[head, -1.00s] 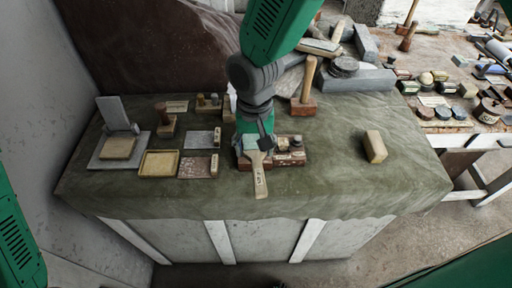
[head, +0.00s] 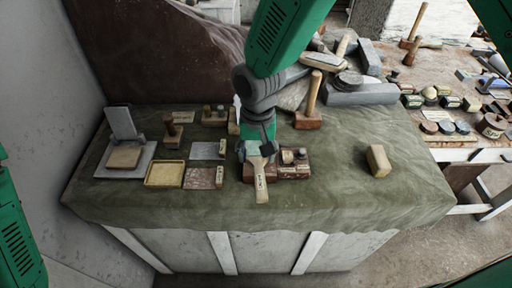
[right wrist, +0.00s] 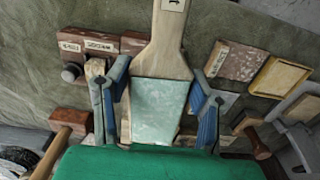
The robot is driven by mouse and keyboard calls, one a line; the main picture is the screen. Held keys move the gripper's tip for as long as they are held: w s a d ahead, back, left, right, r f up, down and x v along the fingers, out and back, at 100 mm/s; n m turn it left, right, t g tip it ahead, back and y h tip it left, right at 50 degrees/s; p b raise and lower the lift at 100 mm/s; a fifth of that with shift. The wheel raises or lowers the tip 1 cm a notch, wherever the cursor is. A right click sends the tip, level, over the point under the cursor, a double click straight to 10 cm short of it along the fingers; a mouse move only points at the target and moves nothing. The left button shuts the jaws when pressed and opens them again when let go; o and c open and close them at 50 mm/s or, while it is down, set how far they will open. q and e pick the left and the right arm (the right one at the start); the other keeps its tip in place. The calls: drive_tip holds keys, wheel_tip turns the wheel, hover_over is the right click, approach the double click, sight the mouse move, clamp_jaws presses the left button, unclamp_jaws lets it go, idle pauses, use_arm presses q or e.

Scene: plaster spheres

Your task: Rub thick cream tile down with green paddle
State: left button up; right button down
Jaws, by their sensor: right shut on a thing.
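The green paddle (head: 261,185) has a wooden handle pointing to the front edge of the cloth-covered bench, and its pale green face (right wrist: 160,110) shows in the right wrist view. My right gripper (head: 259,150) points down at the paddle's face end. Its two blue-lined fingers (right wrist: 160,105) stand on either side of the face and are shut on it. A thick cream tile (head: 124,158) lies flat on a grey slab at the bench's left, well away from the gripper. My left gripper is out of view.
A yellow-rimmed tray (head: 165,174) and a speckled tile (head: 200,178) lie between slab and paddle. A brown block rack (head: 293,164) sits just right of the paddle. A cream block (head: 378,160) stands alone at right. The grey slab (head: 106,171) has an upright plate behind.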

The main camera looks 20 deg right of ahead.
sight(259, 163)
drive_tip(key=shift+s+a, duration=0.2)
drive_tip(key=shift+s, duration=0.4)
drive_tip(key=shift+s+p, duration=0.35)
drive_tip(key=shift+s, duration=0.6)
drive_tip(key=shift+w+d+r+p, duration=0.1)
drive_tip(key=shift+w+r+p, duration=0.25)
drive_tip(key=shift+w, duration=0.25)
drive_tip(key=shift+w+r+p, duration=0.25)
drive_tip(key=shift+w+r, duration=0.1)
drive_tip(key=shift+w, duration=0.2)
drive_tip(key=shift+s+d+f+y, duration=0.1)
drive_tip(key=shift+d+y, duration=0.35)
drive_tip(key=shift+d, duration=0.2)
drive_tip(key=shift+s+d+f+y, duration=0.1)
drive_tip(key=shift+d+y, duration=0.35)
drive_tip(key=shift+d, duration=0.65)
